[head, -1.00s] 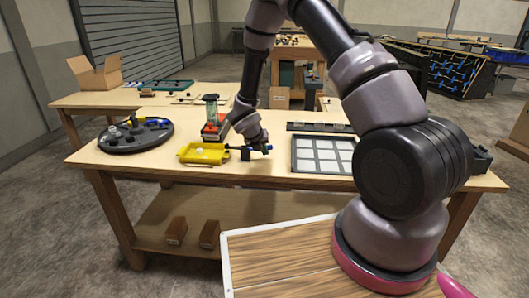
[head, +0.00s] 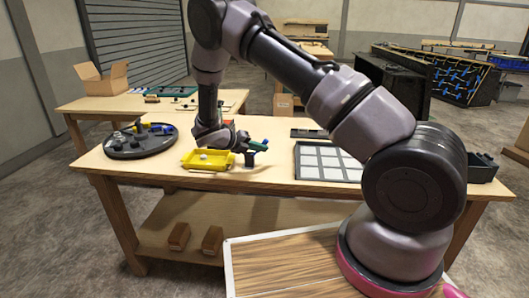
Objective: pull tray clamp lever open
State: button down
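The yellow tray (head: 194,164) sits near the front edge of the table, with a small pale round item in it. Just right of it stands a dark clamp (head: 249,160) with a blue and green handle (head: 258,146) that sticks out to the right and looks tilted. My gripper (head: 242,145) is low over the table, behind and beside the clamp, very close to the handle. My arm and gripper partly cover the clamp. The fingers are too small and dark to show whether they are open or touching the handle.
A round black turntable (head: 140,142) with small parts stands at the left. A dark framed panel of pale squares (head: 328,162) lies at the right, with a dark strip (head: 309,134) behind it. A red device (head: 229,124) is mostly hidden behind my arm.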

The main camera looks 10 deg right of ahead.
jog(key=shift+w+a+r+n+h, duration=0.25)
jog(key=shift+a+h, duration=0.2)
jog(key=shift+a, duration=0.2)
jog(key=shift+w+a+r+n+h, duration=0.15)
jog(key=shift+a+r+h, duration=0.1)
jog(key=shift+a+h, duration=0.3)
jog(key=shift+a, duration=0.15)
